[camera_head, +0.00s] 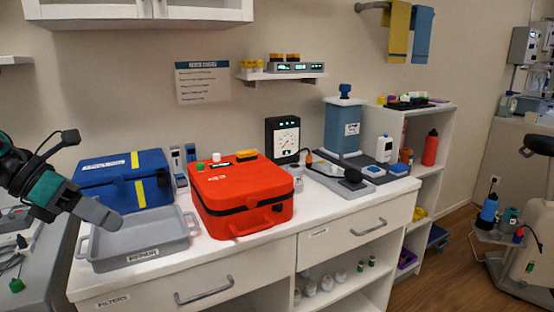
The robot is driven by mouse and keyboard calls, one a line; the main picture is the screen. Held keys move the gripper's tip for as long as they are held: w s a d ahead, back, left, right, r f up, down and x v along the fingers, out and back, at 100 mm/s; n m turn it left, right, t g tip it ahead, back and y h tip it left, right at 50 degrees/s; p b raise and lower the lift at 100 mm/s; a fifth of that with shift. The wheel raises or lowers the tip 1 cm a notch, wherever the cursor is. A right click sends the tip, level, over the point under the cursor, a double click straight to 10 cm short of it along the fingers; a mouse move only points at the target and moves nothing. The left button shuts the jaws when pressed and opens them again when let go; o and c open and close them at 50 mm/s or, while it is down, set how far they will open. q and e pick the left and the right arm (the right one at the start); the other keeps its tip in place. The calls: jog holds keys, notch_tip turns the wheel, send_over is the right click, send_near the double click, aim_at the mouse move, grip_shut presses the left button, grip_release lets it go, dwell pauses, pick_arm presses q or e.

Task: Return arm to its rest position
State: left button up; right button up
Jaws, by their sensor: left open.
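My left arm comes in from the left edge, black with a teal band. Its left gripper (100,214) is open, and its grey end is over the left side of a grey tray (140,250). I see nothing held in it. From this angle I cannot tell whether it touches the tray's rim. My right gripper is not in view.
A blue case (108,172) stands behind the tray. A red case (238,198) is right of it on the white counter (275,235). A gauge (283,138) and a blue canister (343,125) stand farther back. A wall shelf (282,76) hangs above.

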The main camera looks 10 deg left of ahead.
pick_arm(q)
jog(key=s+d+f+n+t+y+p, duration=0.1)
jog(key=d+f+n+t, duration=0.3)
jog(key=f+n, duration=0.6)
jog(key=d+f+n+t+p, duration=0.1)
jog(key=d+f+n+t, duration=0.2)
jog(key=f+n+t, duration=0.75)
jog(key=s+d+f+n+g+y+p, duration=0.1)
jog(key=s+d+f+n+g+y, duration=0.4)
jog(key=n, duration=1.4)
jog(key=s+d+f+g, duration=0.3)
jog(key=s+d+f, duration=0.3)
jog(key=d+f, duration=0.1)
jog(key=shift+d+f+y, duration=0.15)
jog(key=shift+d+y, duration=0.15)
jog(key=shift+d, duration=0.15)
jog(key=shift+s, duration=0.1)
